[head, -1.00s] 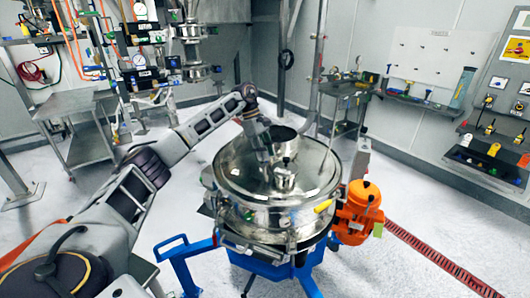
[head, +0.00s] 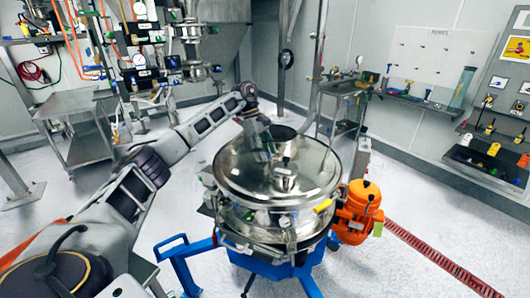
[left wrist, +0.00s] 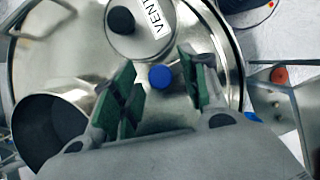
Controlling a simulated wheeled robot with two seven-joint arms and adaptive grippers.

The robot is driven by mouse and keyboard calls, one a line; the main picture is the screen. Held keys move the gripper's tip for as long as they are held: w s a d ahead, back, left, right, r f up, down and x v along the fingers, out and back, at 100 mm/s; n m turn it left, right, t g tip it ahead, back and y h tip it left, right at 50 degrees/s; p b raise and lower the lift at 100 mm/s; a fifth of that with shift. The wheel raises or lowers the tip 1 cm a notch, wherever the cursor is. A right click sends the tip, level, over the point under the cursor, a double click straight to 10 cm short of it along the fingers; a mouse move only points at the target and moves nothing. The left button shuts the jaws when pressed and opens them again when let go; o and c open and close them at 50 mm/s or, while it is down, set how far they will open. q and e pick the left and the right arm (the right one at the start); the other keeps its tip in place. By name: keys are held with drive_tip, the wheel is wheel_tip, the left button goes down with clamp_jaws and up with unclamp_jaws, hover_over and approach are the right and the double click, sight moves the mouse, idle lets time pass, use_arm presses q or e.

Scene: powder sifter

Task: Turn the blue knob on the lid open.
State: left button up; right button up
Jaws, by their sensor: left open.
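The sifter's round steel lid (head: 235,180) sits on top of the machine in the middle of the head view. In the left wrist view the small round blue knob (left wrist: 160,77) shows on the lid, below a vent cap (left wrist: 138,28) with a black knob and a "VENT" label. My left gripper (left wrist: 164,85) is open above the lid, and the blue knob appears between its two green-padded fingers, without visible contact. In the head view the left gripper (head: 268,148) is over the lid's far part, and the blue knob cannot be made out. My right gripper is not in view.
An open steel inlet (left wrist: 48,130) stands up from the lid beside the gripper. An orange motor (head: 358,212) is at the sifter's right side, and a blue frame (head: 185,258) is below it. Open floor lies to the right.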

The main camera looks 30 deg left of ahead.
use_arm(q)
drive_tip(key=v, duration=1.2)
drive_tip(key=shift+f, duration=0.1)
idle(0.8)
